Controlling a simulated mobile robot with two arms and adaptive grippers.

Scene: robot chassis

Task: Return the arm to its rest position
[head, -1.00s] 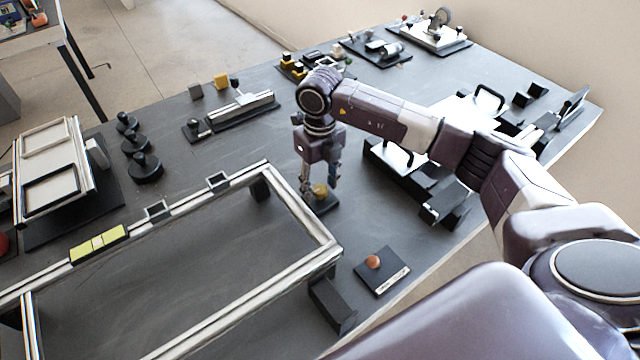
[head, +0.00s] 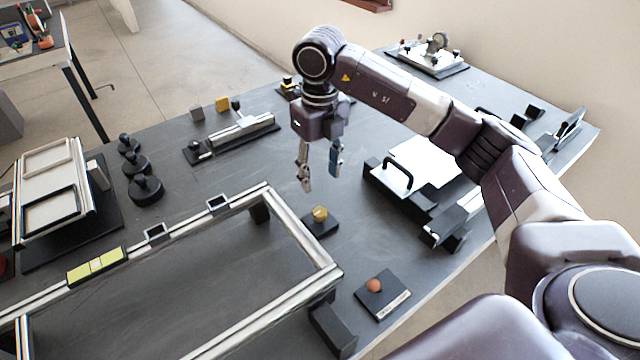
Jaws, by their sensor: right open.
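My right gripper (head: 319,178) hangs in the air above the grey workbench, its two fingers pointing down and apart, with nothing between them. My right arm comes in from the right edge. Below the gripper, a small black block with a yellow knob (head: 320,213) sits on the bench, apart from the fingers. My left gripper is not in the picture.
A metal frame (head: 255,209) stands at the front left. A black plate with an orange ball (head: 374,285) lies to its right. A white-topped fixture with a black handle (head: 424,160) stands right of the gripper. Several black knobs (head: 145,189) stand left. Bare bench (head: 235,165) lies between.

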